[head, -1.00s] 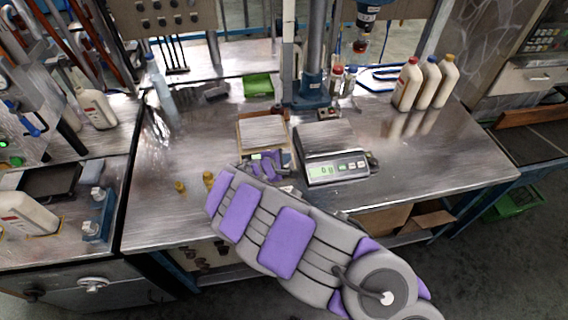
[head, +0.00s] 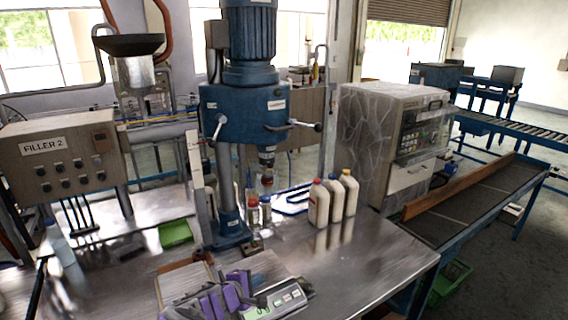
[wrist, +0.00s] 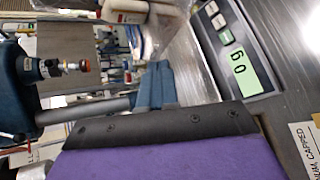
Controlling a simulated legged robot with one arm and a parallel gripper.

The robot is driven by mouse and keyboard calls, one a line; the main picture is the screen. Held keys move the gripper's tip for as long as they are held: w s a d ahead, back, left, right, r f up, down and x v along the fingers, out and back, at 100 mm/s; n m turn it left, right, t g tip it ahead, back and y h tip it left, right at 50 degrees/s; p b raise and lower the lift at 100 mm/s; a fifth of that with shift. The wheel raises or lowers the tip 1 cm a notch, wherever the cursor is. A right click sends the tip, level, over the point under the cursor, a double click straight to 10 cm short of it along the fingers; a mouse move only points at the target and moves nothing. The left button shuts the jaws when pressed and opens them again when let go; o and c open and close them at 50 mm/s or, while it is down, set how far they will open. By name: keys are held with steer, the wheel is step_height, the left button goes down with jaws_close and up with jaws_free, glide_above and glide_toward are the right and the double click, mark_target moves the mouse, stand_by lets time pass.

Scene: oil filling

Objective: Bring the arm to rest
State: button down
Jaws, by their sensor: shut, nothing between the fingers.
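My gripper (head: 222,300) shows at the bottom edge of the head view as purple and dark parts, beside the scale (head: 278,300). Most of my arm is below the picture. The scale's lit display (wrist: 238,66) is close by at the upper right of that view. I cannot tell how far the fingers are above the bench.
The steel bench (head: 365,250) is bare at the right. Three white bottles (head: 333,198) stand near its back. A blue drill-like press (head: 245,110) rises behind the scale, with a green tray (head: 175,233) to its left. A conveyor (head: 475,205) lies at the right.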

steer(key=s+d+r+m+g+h, duration=0.1)
steer(key=d+r+m+g+h, duration=0.15)
steer(key=d+r, duration=0.4)
steer(key=s+d+r+m+g+h, duration=0.1)
steer(key=s+d+r+m, duration=0.15)
steer(key=d, duration=0.75)
steer(key=s+d+r+m+g, duration=0.3)
steer(key=s+d+m, duration=0.1)
steer(key=s+d, duration=0.25)
steer(key=s+d+r+m+g, duration=0.2)
steer(key=s+d+r+m, duration=0.1)
steer(key=s+d, duration=0.3)
steer(key=s+f+m+g+y, duration=0.2)
steer(key=s+m+g+y, duration=0.3)
steer(key=s, duration=1.5)
steer(key=s+a+y, duration=0.4)
steer(key=s+a, duration=0.1)
steer(key=s, duration=0.4)
steer(key=shift+a, duration=0.25)
steer(key=shift+w+a+f+n+y, duration=0.1)
steer(key=shift+n+y, duration=0.15)
steer(key=shift+n, duration=0.05)
